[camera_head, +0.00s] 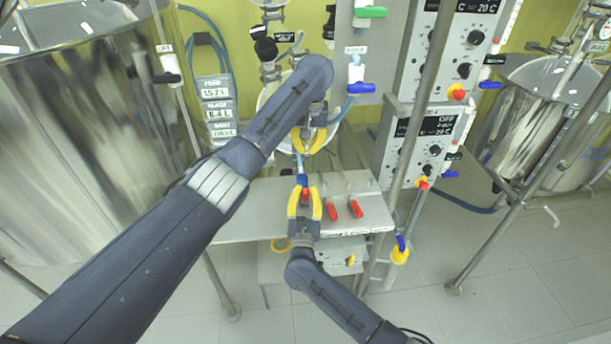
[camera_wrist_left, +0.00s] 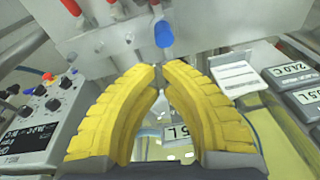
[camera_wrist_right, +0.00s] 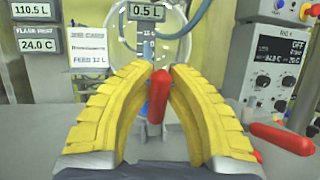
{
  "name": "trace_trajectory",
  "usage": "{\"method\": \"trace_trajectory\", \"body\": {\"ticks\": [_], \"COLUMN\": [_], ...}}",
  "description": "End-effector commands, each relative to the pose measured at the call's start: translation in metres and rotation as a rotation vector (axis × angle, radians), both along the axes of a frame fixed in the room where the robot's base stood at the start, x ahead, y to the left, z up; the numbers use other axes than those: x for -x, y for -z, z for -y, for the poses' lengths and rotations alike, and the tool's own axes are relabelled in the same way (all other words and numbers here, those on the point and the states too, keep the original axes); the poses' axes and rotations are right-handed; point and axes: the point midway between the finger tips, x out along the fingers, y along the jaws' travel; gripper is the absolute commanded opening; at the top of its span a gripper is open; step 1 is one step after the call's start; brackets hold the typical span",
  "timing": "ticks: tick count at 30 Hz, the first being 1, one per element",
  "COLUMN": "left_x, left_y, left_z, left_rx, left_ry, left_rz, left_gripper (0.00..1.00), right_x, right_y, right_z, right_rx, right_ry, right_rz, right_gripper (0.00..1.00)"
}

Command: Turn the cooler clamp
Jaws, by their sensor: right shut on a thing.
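Three red handles stand in a row on the grey metal table: the left one (camera_head: 305,194), the middle one (camera_head: 331,211) and the right one (camera_head: 355,208). I cannot tell which belongs to the cooler clamp. My right gripper (camera_head: 304,198) is shut on the left red handle, which shows upright between its yellow fingers in the right wrist view (camera_wrist_right: 159,96). Another red handle lies to the right there (camera_wrist_right: 283,138). My left gripper (camera_head: 308,142) is above and behind the right one. In the left wrist view its fingertips (camera_wrist_left: 159,72) nearly meet, with nothing clearly between them.
A blue part (camera_wrist_left: 164,34) is just beyond my left fingertips. The metal table (camera_head: 250,215) carries the handles. A large steel vessel (camera_head: 85,120) stands at left and another (camera_head: 540,110) at right. Control boxes (camera_head: 425,140) and a slanted pole are right of my grippers.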

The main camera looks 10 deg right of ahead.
Motion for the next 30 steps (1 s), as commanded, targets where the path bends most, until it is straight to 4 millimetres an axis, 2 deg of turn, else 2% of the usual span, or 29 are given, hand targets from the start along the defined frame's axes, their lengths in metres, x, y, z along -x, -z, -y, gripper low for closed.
{"method": "trace_trajectory", "body": {"ticks": [5, 15, 24, 30], "left_x": [0.000, -0.007, -0.012, -0.001], "left_y": [0.015, 0.068, 0.103, 0.105], "left_z": [-0.001, -0.003, -0.004, -0.005], "left_rx": [-0.004, -0.005, -0.004, -0.001], "left_ry": [0.001, 0.001, 0.002, 0.002], "left_rz": [-0.012, -0.012, -0.009, -0.009], "left_gripper": [0.00, 0.00, 0.00, 0.00], "right_x": [0.000, 0.000, 0.000, 0.000], "right_y": [0.000, 0.000, 0.000, 0.000], "right_z": [0.000, 0.000, 0.000, 0.000], "right_rx": [0.000, 0.000, 0.000, 0.000], "right_ry": [0.000, 0.000, 0.000, 0.000], "right_rz": [0.000, 0.000, 0.000, -0.001], "right_gripper": [0.00, 0.00, 0.00, 0.00]}}
